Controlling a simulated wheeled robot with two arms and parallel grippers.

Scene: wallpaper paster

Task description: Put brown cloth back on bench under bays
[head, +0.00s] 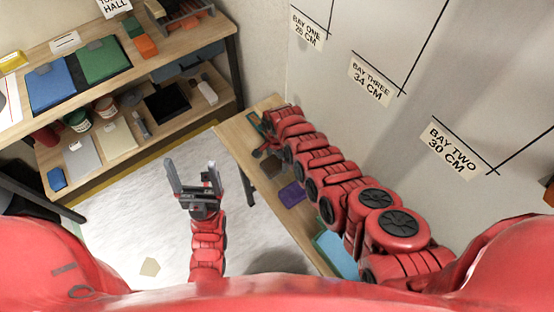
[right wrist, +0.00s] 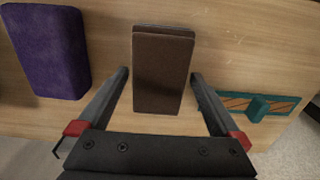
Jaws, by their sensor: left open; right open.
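The brown cloth (right wrist: 162,75) is a folded, dark brown block lying on the wooden bench (right wrist: 225,45) in the right wrist view. My right gripper (right wrist: 160,78) is open above it, one finger at each side of the cloth; contact cannot be told. In the head view my right arm reaches along the bench under the bay labels, and the cloth (head: 273,168) shows partly behind it. My left gripper (head: 198,182) is open and empty over the pale floor, left of the bench.
A purple cloth (right wrist: 48,50) lies left of the brown one, and a teal-edged tool (right wrist: 258,106) lies right. A light blue item (head: 335,252) is on the bench's near end. Shelves (head: 130,80) with boards and tubs stand at left. The wall carries bay labels (head: 372,78).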

